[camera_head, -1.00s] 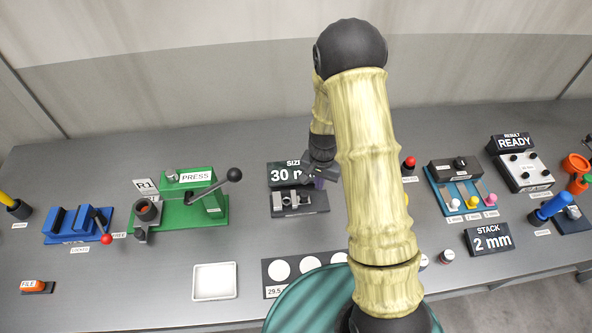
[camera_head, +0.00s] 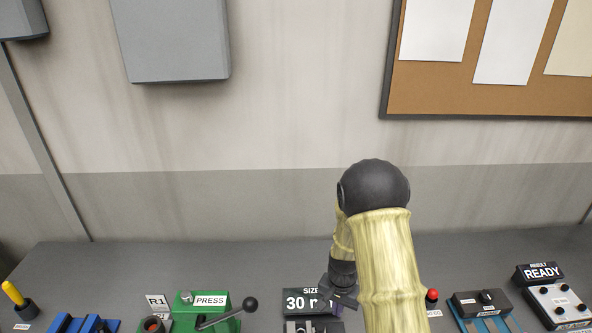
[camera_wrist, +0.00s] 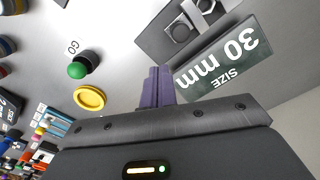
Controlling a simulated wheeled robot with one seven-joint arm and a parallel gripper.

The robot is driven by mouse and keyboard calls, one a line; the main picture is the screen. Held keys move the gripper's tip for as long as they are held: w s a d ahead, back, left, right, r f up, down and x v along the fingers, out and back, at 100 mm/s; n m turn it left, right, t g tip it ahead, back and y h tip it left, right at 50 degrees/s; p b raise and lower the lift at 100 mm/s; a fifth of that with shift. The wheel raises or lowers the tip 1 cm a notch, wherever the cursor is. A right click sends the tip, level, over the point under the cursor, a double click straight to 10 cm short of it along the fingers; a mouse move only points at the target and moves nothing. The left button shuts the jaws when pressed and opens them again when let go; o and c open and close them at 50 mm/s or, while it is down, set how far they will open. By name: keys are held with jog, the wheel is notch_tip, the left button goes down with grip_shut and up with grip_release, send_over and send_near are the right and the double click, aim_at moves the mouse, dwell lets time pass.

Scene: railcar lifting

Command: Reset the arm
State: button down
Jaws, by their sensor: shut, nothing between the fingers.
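My gripper (camera_wrist: 158,86) shows in the wrist view with its purple fingers together and nothing between them. It is above the bench beside the dark "SIZE 30 mm" sign (camera_wrist: 228,58) and a grey metal fixture (camera_wrist: 186,26). In the head view the gripper (camera_head: 338,301) is small, just right of the "30 mm" sign (camera_head: 303,300), and partly hidden by my arm. My arm bends at a black joint and comes down in front of the bench's middle right.
The green press (camera_head: 207,318) and blue fixture (camera_head: 75,324) are at the left, the "READY" box (camera_head: 541,273) at the right. A green button (camera_wrist: 77,70) and yellow ring (camera_wrist: 89,98) are near the gripper. The wall has a corkboard (camera_head: 450,103) and grey box (camera_head: 172,42).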

jog(key=s+d+r+n+t+b, duration=0.1)
jog(key=s+r+n+b, duration=0.3)
jog(key=s+r, duration=1)
jog(key=shift+s+d+r+n+t, duration=0.3)
jog(key=shift+r+n+t, duration=0.1)
jog(key=shift+n+t, duration=0.5)
jog(key=shift+w, duration=0.1)
